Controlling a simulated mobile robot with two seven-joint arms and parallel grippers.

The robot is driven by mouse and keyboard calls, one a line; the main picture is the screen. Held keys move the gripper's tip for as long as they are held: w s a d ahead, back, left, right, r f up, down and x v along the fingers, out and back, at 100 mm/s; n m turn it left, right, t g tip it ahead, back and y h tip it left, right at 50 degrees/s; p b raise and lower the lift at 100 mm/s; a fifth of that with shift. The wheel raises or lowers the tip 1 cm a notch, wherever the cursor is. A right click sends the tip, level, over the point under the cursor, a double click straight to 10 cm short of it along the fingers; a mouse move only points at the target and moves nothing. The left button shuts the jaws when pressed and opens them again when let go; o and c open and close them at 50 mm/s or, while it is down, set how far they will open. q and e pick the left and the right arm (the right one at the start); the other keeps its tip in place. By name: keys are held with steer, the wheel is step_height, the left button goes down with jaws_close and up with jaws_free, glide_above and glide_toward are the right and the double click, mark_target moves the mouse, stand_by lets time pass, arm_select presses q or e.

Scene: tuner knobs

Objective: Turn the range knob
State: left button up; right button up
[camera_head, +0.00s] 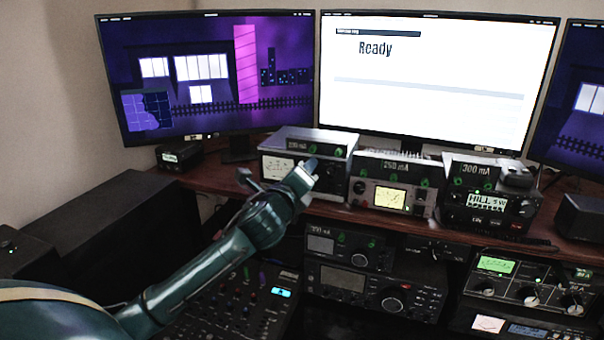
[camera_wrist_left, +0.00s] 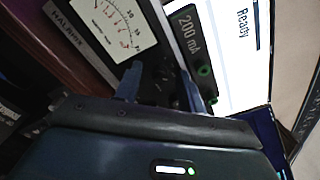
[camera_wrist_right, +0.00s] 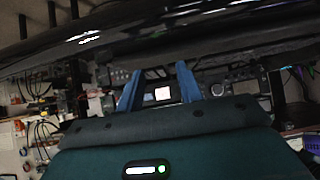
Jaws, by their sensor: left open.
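The tuner with the white meter (camera_head: 283,167) stands on the desk shelf under a box labelled 200 mA (camera_head: 303,147). My left gripper (camera_head: 279,173) is in front of this tuner and covers part of its face. In the left wrist view the tuner's meter (camera_wrist_left: 106,27) is at the upper left and the 200 mA box (camera_wrist_left: 188,47) at the upper right. My left gripper (camera_wrist_left: 160,90) is open, its fingers apart over the tuner's dark panel. No range label is readable, so I cannot tell which knob it is. My right gripper (camera_wrist_right: 158,88) is open and empty.
A tuner with a lit yellow meter (camera_head: 390,198) and a stacked 300 mA unit (camera_head: 478,170) stand to the right. Monitors (camera_head: 436,85) rise behind. A mixer (camera_head: 243,295) and more radios (camera_head: 370,287) sit below the shelf. A dark bar crosses above the right gripper.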

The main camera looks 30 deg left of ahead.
arm_select(q)
steer(key=shift+c, duration=0.2)
jaws_close()
arm_select(e)
steer(key=shift+a, duration=0.1)
arm_select(q)
steer(key=shift+n, duration=0.3)
steer(key=shift+f+n, duration=0.15)
steer(key=shift+n, duration=3.65)
steer(key=shift+f+n, duration=0.1)
steer(key=shift+n, duration=3.7)
